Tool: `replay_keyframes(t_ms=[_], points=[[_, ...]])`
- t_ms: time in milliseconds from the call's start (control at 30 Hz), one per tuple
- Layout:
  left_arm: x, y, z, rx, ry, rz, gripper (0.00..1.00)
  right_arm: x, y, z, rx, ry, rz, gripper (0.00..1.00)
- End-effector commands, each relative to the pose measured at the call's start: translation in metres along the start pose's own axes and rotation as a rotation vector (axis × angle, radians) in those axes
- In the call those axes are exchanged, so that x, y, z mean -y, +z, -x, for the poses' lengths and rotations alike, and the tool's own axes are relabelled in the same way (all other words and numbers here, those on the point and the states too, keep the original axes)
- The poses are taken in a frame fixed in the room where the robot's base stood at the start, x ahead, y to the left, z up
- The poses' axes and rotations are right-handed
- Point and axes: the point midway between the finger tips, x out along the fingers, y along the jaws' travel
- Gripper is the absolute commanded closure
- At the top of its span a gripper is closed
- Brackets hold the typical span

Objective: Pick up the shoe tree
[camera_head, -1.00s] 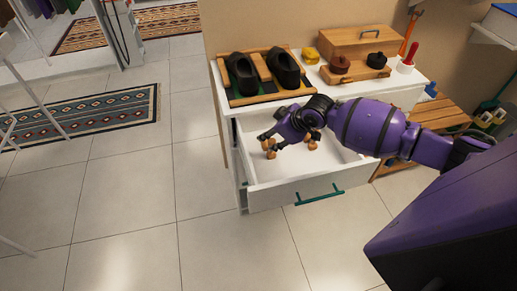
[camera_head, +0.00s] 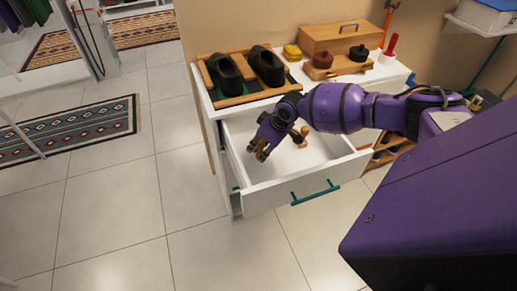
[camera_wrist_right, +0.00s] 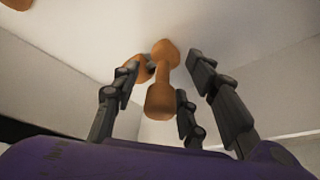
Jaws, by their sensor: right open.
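A brown wooden shoe tree (camera_wrist_right: 162,85) with rounded ends lies in the white open drawer (camera_head: 322,195). In the right wrist view it sits between the spread dark fingers of my right gripper (camera_wrist_right: 165,100), which is open. I cannot tell whether any finger touches it. In the head view my right gripper (camera_head: 262,146) reaches down into the drawer's left part, largely covering brown wood there. Another brown wooden piece (camera_head: 300,135) shows to its right in the drawer. A brown piece also shows at the wrist view's upper left corner (camera_wrist_right: 16,4). My left gripper is not in view.
Black shoes (camera_head: 267,66) stand on a wooden rack (camera_head: 238,98) on the cabinet top behind the drawer. A wooden box (camera_head: 340,40), dark round items and a yellow item (camera_head: 292,52) are beside them. The drawer walls closely surround my gripper.

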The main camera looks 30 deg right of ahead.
Motion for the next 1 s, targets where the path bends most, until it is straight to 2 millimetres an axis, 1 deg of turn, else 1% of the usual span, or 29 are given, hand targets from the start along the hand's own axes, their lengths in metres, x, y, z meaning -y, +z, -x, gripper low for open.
replay_keyframes(t_ms=[233, 267, 533, 867, 1000], points=[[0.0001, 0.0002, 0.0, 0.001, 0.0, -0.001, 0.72, -0.0004, -0.001, -0.0019, -0.002, 0.001, 0.001, 0.6], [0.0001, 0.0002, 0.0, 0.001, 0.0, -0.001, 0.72, -0.0004, -0.001, -0.0019, -0.002, 0.001, 0.001, 0.62], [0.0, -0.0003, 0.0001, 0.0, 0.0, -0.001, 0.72, -0.0003, -0.0005, -0.002, -0.001, 0.001, 0.001, 0.98], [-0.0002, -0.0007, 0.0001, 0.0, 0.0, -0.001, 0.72, 0.0001, -0.0003, -0.002, 0.0, 0.0, 0.001, 0.99], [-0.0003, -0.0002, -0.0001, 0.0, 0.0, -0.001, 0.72, 0.0, -0.0018, 0.0026, 0.001, 0.0, 0.001, 0.99]])
